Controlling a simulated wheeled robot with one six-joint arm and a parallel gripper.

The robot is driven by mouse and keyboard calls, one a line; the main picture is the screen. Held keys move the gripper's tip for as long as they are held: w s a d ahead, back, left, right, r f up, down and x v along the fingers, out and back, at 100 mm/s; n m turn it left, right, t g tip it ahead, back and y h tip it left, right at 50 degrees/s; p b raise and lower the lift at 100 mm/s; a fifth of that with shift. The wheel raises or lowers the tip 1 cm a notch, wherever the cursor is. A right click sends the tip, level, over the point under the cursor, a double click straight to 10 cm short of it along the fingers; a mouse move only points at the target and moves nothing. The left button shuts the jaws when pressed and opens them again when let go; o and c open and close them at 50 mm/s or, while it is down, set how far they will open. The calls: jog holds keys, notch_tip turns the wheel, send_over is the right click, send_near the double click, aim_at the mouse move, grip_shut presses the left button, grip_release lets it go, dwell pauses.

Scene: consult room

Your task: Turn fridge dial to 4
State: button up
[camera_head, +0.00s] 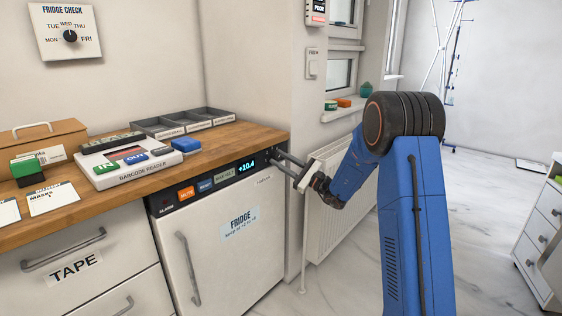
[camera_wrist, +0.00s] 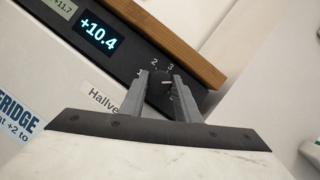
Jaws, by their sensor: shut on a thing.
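The fridge dial (camera_wrist: 162,78) is a small dark knob at the right end of the fridge's black control strip. White numerals 1, 2 and 3 show around it; other marks are partly hidden by a finger. A short light mark shows on the knob, seemingly towards the right finger, but I cannot tell its exact setting. My gripper (camera_wrist: 160,75) is shut on the dial, one finger on each side. In the head view my gripper (camera_head: 276,160) reaches the strip's right end and mostly hides the dial. The white fridge (camera_head: 262,245) stands under the counter.
The display (camera_head: 246,166) reads +10.4. Buttons (camera_head: 186,193) sit left of it on the strip. The wooden counter edge (camera_wrist: 178,38) runs just above the dial. A radiator (camera_head: 335,215) stands to the right, close to my arm. Floor space is open further right.

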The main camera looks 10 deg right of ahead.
jog(key=shift+f, duration=0.1)
jog(key=o, duration=1)
jog(key=v, duration=1.7)
jog(key=shift+s+d+f, duration=0.15)
